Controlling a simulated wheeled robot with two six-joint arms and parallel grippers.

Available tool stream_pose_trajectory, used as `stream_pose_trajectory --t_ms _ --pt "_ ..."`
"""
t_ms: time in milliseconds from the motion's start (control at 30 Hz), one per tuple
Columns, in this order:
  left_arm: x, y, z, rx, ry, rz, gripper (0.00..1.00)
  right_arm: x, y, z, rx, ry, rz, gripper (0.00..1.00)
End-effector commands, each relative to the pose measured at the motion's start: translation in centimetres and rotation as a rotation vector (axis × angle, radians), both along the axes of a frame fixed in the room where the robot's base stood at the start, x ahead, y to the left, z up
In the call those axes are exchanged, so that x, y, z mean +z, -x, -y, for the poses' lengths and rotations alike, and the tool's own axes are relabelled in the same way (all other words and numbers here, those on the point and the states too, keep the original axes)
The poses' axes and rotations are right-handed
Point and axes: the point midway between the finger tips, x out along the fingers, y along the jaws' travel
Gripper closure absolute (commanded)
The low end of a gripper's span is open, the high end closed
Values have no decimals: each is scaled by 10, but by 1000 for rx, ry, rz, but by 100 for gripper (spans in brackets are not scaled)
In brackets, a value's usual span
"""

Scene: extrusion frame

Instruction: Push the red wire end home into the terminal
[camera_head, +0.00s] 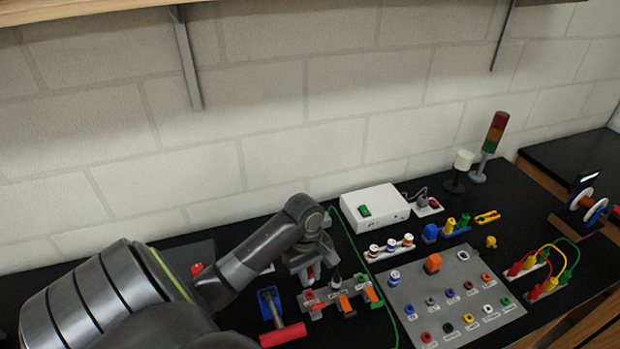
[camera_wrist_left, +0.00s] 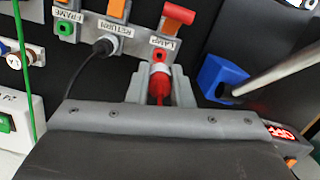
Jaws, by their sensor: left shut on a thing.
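The red wire end (camera_wrist_left: 159,83), a red plug with a pale collar, is between the fingers of my left gripper (camera_wrist_left: 160,92), which is shut on it. It points at the red terminal (camera_wrist_left: 159,54) labelled LAMP, very close to it; I cannot tell if the tip is inside. An orange lever (camera_wrist_left: 178,16) stands at that terminal. In the head view my left gripper (camera_head: 309,277) is over the left end of the terminal block (camera_head: 325,292). My right gripper is not in view.
A black plug (camera_wrist_left: 103,46) sits at the RETURN terminal beside it, and a green FRAME terminal (camera_wrist_left: 64,29) is beyond. A blue holder (camera_wrist_left: 223,78) with a metal rod stands close on the other side. A grey panel (camera_head: 400,290) with several coloured parts lies right.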

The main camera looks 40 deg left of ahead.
Motion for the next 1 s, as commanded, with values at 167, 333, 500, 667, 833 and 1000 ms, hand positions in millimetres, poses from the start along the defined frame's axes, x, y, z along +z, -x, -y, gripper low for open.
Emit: stream_pose_trajectory --t_ms 167,333,500,667,833,1000 --pt "-18 1 1 0 1 -1 100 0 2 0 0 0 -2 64" --pt "-33 0 1 1 2 -2 100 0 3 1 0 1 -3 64" --pt "-42 0 0 1 0 0 100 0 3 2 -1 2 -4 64" --pt "-46 0 0 0 0 -1 100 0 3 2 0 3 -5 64" --pt "-46 0 0 -1 -1 -1 100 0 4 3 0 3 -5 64" --pt "-46 0 0 -1 -1 0 100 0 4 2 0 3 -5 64"
